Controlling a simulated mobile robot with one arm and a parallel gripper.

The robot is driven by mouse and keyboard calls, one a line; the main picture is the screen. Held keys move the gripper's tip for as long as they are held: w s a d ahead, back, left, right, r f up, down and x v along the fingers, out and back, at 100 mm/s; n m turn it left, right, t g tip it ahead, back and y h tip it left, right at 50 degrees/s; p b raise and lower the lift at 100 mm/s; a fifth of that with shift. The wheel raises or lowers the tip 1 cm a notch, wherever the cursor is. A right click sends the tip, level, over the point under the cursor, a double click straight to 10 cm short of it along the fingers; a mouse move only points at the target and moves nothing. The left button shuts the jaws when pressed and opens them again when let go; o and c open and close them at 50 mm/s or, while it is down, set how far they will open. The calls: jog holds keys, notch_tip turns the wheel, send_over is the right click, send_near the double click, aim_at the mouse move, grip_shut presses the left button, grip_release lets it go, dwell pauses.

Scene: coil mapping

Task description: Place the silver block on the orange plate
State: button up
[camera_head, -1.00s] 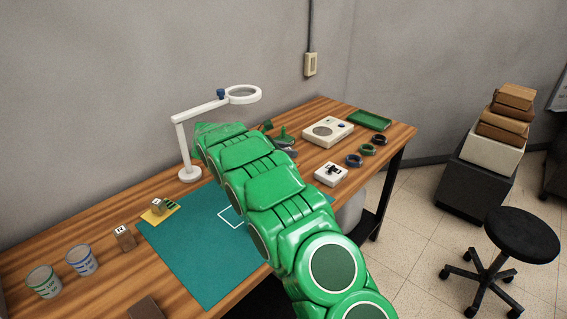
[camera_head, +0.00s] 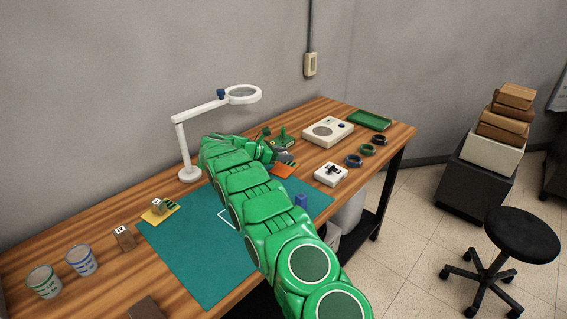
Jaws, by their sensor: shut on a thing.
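The orange plate (camera_head: 284,169) lies on the bench just beyond the teal mat, partly covered by my arm and gripper. My gripper (camera_head: 283,157) is at the plate's far edge, low over the bench. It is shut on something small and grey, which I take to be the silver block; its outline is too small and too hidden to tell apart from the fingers. I cannot tell whether it touches the plate.
A yellow plate (camera_head: 160,213) with a small block, a blue block (camera_head: 301,200) and a green joystick-like piece (camera_head: 283,137) stand on the bench (camera_head: 100,212). A magnifier lamp (camera_head: 189,172) is behind my arm. A white box (camera_head: 328,131) and switch box (camera_head: 330,175) stand to the right.

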aim_at(284, 168)
jog(key=shift+w+f, duration=0.4)
jog(key=shift+f, duration=0.05)
jog(key=shift+w+f, duration=0.15)
jog(key=shift+f, duration=1.6)
jog(key=shift+f, duration=0.15)
jog(key=o, duration=1.1)
